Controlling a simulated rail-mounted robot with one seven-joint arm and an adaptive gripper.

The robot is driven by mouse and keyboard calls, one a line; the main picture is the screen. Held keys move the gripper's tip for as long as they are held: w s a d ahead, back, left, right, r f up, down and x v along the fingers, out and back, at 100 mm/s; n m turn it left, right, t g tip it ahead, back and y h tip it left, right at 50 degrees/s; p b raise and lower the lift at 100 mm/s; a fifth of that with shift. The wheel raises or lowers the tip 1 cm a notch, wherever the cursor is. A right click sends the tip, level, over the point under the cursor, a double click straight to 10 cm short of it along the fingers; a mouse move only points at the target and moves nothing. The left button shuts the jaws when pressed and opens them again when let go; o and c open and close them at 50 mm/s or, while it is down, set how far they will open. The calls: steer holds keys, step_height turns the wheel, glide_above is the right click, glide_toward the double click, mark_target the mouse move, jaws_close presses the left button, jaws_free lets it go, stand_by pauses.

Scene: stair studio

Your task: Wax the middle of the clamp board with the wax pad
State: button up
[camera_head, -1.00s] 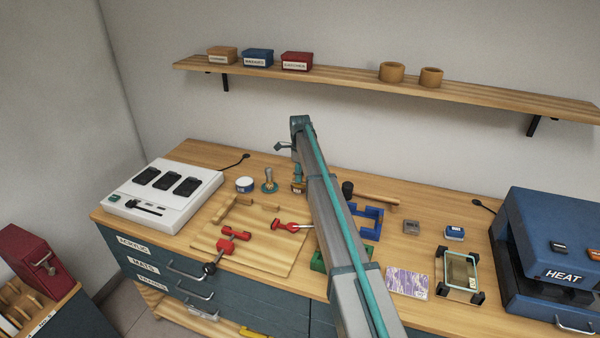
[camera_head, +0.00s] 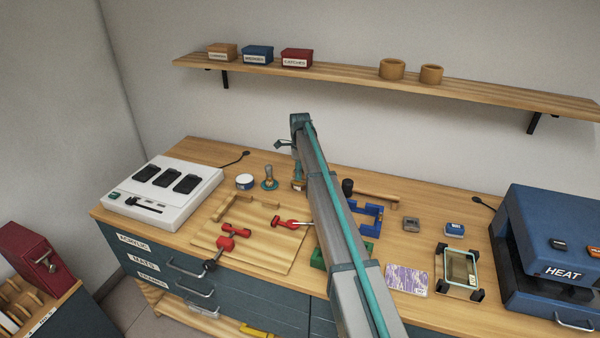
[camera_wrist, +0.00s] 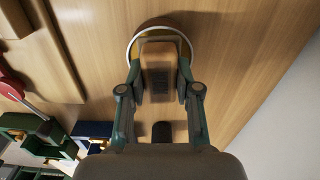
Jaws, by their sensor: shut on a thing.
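My gripper (camera_wrist: 159,96) is shut on a tan block with a dark grey patch, seemingly the wax pad (camera_wrist: 158,55). In the head view the pad (camera_head: 298,187) shows small below my gripper, partly behind my arm, at the back of the bench. A pale round rim (camera_wrist: 133,42) curves around the pad's far end in the wrist view; I cannot tell whether they touch. The clamp board (camera_head: 260,248) lies to the front left of my gripper, with red clamps (camera_head: 227,243) and a wooden corner fence (camera_head: 217,213). Its middle looks bare.
A round tin (camera_head: 245,181) and a knobbed tool (camera_head: 269,179) stand left of my gripper. A white device (camera_head: 160,205) is far left; the blue heat press (camera_head: 550,245) is far right.

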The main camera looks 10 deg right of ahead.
steer(key=shift+f, duration=0.45)
stand_by(1.2)
steer(key=shift+r, duration=0.1)
steer(key=shift+r+p, duration=1.25)
steer(key=shift+r, duration=2.2)
